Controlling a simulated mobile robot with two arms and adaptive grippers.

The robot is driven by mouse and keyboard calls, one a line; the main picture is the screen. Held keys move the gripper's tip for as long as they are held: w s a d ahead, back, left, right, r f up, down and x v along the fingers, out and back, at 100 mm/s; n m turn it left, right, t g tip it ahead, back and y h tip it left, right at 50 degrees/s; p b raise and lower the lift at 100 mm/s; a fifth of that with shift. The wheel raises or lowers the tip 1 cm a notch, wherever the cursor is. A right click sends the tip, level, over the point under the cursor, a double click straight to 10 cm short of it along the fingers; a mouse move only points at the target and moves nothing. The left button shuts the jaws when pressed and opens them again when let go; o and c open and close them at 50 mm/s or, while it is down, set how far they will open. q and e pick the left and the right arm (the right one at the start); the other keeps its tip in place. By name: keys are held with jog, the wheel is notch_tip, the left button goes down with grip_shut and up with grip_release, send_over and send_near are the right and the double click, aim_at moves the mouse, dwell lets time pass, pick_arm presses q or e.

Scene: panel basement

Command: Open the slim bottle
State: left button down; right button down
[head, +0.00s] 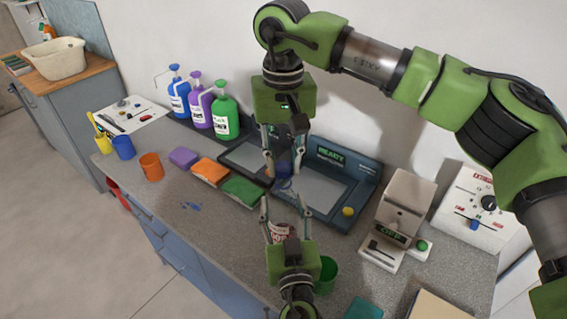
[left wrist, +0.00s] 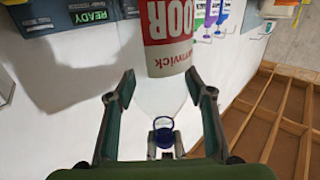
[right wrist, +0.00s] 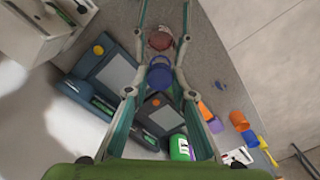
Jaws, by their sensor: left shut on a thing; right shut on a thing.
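The slim bottle (head: 282,232) has a red and white label; it shows large in the left wrist view (left wrist: 168,38) with a pale, see-through part below the label. My left gripper (head: 284,200) is shut on the bottle, coming from the near side. My right gripper (head: 284,174) reaches down from above and is shut on the blue cap (head: 284,167). The cap also shows in the right wrist view (right wrist: 160,76), with the reddish bottle (right wrist: 160,40) beyond it. Fingers hide much of the contact. I cannot tell whether cap and bottle still touch.
Blue, purple and green pump bottles (head: 224,117) stand at the back of the grey counter (head: 215,225). A READY-marked device (head: 357,180) lies behind my grippers. A green cup (head: 326,275) is close by on the right. Orange (head: 151,167) and blue cups stand left.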

aim_at(283, 166)
jog(key=shift+r, duration=0.1)
jog(key=shift+r, duration=1.95)
pick_arm(q)
jog(key=c, duration=0.9)
grip_release()
